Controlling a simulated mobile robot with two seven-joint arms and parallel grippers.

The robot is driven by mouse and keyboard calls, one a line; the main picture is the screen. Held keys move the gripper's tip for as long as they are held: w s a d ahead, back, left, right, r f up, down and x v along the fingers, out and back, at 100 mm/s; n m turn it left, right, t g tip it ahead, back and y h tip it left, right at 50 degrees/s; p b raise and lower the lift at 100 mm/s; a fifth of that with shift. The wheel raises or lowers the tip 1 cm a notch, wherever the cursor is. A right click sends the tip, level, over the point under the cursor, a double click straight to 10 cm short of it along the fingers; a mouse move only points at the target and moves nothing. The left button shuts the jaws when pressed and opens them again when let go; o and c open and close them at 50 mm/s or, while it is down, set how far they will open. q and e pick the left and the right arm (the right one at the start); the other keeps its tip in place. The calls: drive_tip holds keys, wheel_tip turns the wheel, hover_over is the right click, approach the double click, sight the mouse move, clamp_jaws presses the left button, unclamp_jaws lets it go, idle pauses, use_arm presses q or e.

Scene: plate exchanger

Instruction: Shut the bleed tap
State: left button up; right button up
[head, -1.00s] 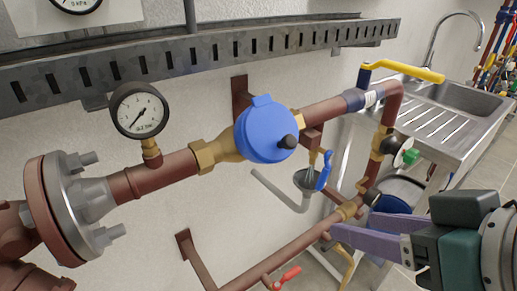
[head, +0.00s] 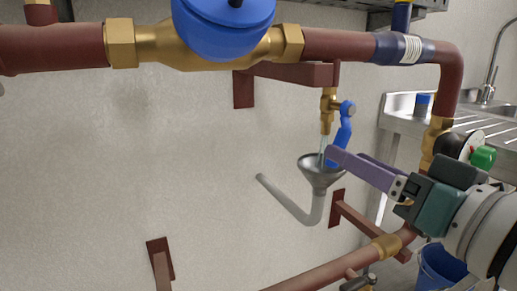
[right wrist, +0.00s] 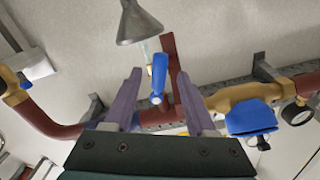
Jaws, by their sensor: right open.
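The bleed tap (head: 328,106) is a small brass tap under the red pipe bracket in the head view. Its blue lever (head: 343,132) hangs down, slightly slanted. A thin stream of water falls from the tap into a grey metal funnel (head: 318,176). My right gripper (head: 346,155) is open, its purple fingers by the lower end of the lever. In the right wrist view the lever (right wrist: 158,78) appears between the two spread fingers, with a gap on each side. I cannot tell how deep the lever reaches between them. My left gripper is not in view.
A blue-capped brass fitting (head: 222,25) sits on the red pipe (head: 340,45) above. A grey drain pipe (head: 290,200) runs from the funnel along the wall. A lower red pipe (head: 325,275), a steel sink (head: 400,112) and a blue bucket (head: 440,268) are near my right arm.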

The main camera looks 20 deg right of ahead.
drive_tip(key=w, duration=0.2)
drive_tip(key=w+b, duration=0.1)
drive_tip(key=w, duration=0.1)
drive_tip(key=w+a, duration=0.1)
drive_tip(key=w, duration=0.2)
drive_tip(key=shift+w, duration=0.1)
drive_tip(key=shift+c, duration=0.2)
clamp_jaws()
idle(1.1)
